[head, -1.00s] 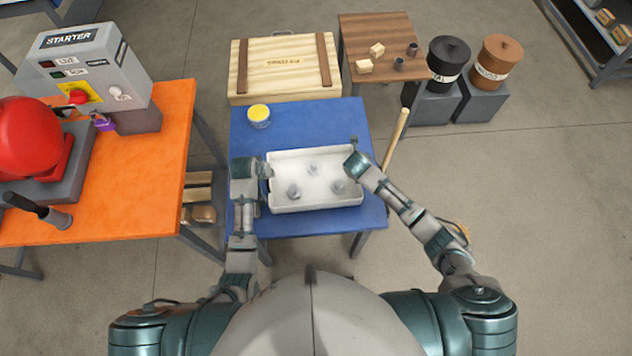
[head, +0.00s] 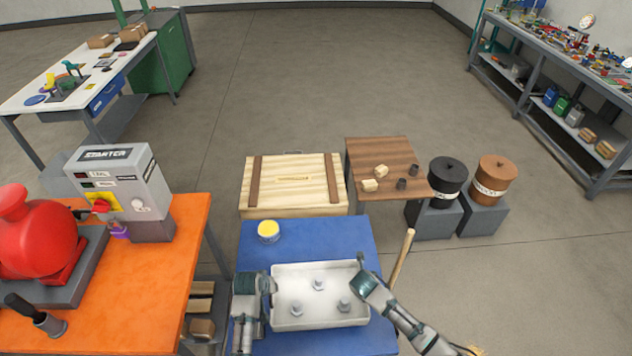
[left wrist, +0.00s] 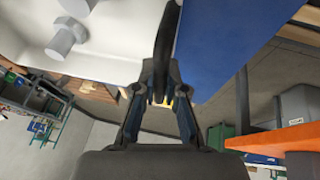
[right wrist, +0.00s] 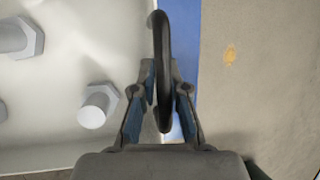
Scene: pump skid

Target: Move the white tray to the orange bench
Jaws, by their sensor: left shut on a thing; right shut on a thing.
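The white tray (head: 322,319) is over the blue bench (head: 320,234) in the head view, with three grey bolts in it. I cannot tell if it touches the bench top. My left gripper (head: 269,285) is shut on a dark handle at the tray's left side; this handle shows between the fingers in the left wrist view (left wrist: 163,60). My right gripper (head: 361,264) is shut on the dark handle at the right side, seen in the right wrist view (right wrist: 162,60). The orange bench (head: 165,265) stands to the left, across a narrow gap.
The orange bench carries a red pump (head: 35,240), a starter box (head: 122,185) and a dark-handled tool (head: 35,315). Its front right part is bare. A yellow-lidded jar (head: 268,231) stands behind the tray. A wooden handle (head: 402,260) leans right of the blue bench. A crate (head: 295,182) lies behind.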

